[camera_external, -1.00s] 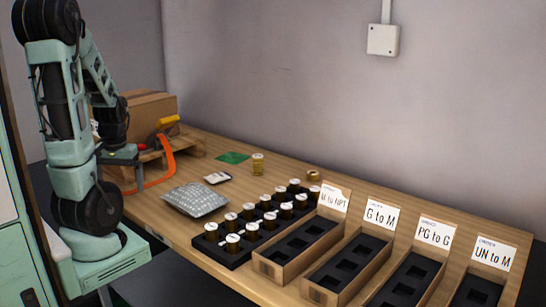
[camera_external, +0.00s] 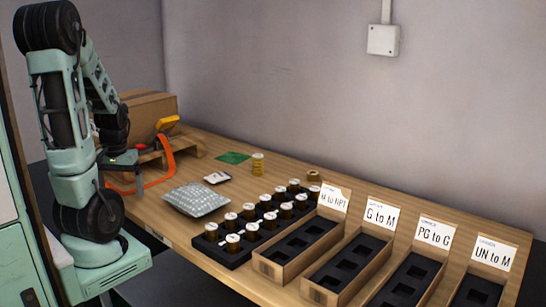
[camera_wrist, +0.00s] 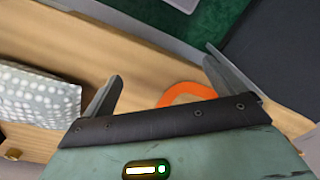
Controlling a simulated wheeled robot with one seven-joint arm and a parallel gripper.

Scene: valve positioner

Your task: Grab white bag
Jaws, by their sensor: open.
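The white bag (camera_external: 196,199) is a pale grey-white dotted pouch lying flat on the wooden table, left of the black tray. It also shows in the wrist view (camera_wrist: 40,97) at the left edge, partly cut off. My gripper (camera_external: 122,178) is at the table's left end, left of the bag and apart from it. In the wrist view my gripper (camera_wrist: 160,82) has its two fingers spread wide with nothing held between them. An orange curved strip shows beyond the fingers.
The orange-framed tool (camera_external: 168,155) leans by a cardboard box (camera_external: 148,108) on a wooden pallet (camera_external: 185,146). A black tray (camera_external: 228,252) with several capped cylinders stands right of the bag. Labelled boxes (camera_external: 268,268) line the right. A small packet (camera_external: 217,177) lies behind the bag.

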